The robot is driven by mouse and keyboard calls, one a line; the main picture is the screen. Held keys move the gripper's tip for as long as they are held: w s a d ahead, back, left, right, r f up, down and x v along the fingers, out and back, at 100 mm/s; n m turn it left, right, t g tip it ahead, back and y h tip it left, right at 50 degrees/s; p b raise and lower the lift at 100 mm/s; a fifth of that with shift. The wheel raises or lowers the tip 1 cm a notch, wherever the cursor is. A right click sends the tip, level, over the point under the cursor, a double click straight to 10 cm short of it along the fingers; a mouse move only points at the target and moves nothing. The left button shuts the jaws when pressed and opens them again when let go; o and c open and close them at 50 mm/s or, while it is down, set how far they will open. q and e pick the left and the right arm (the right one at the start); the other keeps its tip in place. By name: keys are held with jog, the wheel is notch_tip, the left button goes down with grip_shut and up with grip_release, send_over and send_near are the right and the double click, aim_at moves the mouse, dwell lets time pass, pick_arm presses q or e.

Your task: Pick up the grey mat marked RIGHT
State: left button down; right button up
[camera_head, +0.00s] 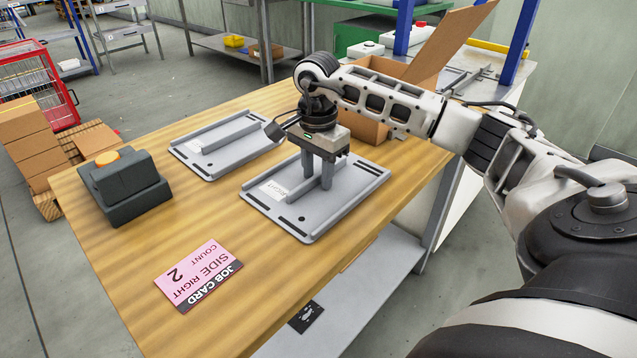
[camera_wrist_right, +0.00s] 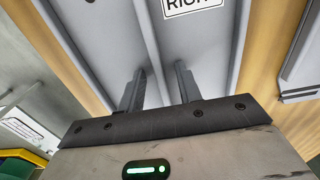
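The grey mat marked RIGHT (camera_head: 346,196) lies flat on the wooden table in the head view. Its white label (camera_head: 274,190) is at its left end, and part of the word shows in the wrist view (camera_wrist_right: 192,4). My right gripper (camera_head: 317,186) points down over the mat's middle. Its two fingers stand a small gap apart, reaching down to the mat's raised middle. I cannot tell whether they press on it; the wrist view shows the fingers (camera_wrist_right: 160,78) against the grey surface. My left gripper is not in view.
A second grey mat (camera_head: 228,154) with a raised bar lies to the left. A dark box with an orange button (camera_head: 127,188) and a pink job card (camera_head: 199,274) reading SIDE RIGHT, COUNT 2 are on the table. An open cardboard box (camera_head: 367,130) stands behind my gripper.

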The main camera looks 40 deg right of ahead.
grip_shut()
jog(key=shift+r, duration=0.2)
